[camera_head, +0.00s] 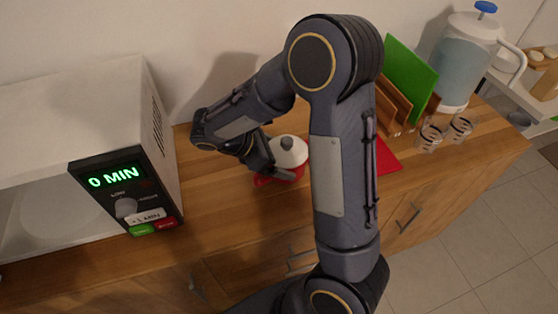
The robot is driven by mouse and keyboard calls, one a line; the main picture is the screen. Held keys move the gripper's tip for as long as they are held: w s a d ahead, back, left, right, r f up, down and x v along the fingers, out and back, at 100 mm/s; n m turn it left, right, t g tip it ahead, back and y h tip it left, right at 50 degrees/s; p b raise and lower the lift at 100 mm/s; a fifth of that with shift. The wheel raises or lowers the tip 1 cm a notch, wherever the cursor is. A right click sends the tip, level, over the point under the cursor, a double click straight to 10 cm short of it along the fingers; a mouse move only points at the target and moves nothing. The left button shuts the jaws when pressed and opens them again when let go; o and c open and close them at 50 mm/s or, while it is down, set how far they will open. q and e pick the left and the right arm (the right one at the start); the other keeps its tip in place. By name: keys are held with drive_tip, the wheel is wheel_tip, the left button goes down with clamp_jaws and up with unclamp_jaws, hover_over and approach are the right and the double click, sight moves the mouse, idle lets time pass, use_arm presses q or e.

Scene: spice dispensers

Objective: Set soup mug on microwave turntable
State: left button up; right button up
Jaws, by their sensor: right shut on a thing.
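The soup mug (289,152) is red with a white lid and a dark knob. It is upright at the counter's middle, partly hidden by my right gripper. My right gripper (276,171) is shut on the mug from its left side. Whether the mug touches the counter is hard to tell. The microwave (105,100) stands at the left, its panel reading "0 MIN". The pale round turntable (45,215) shows through its front at the lower left, with no mug on it. My left gripper is out of view.
The wooden counter (225,225) is clear between microwave and mug. To the right are a red mat (386,158), a rack with boards (408,78), a water jug (466,62) and two glasses (430,136). My right arm crosses the middle of the view.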

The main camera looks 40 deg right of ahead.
drive_tip(key=s+a+r, duration=0.9)
drive_tip(key=s+r, duration=0.1)
drive_tip(key=r, duration=0.1)
drive_tip(key=shift+a, duration=0.4)
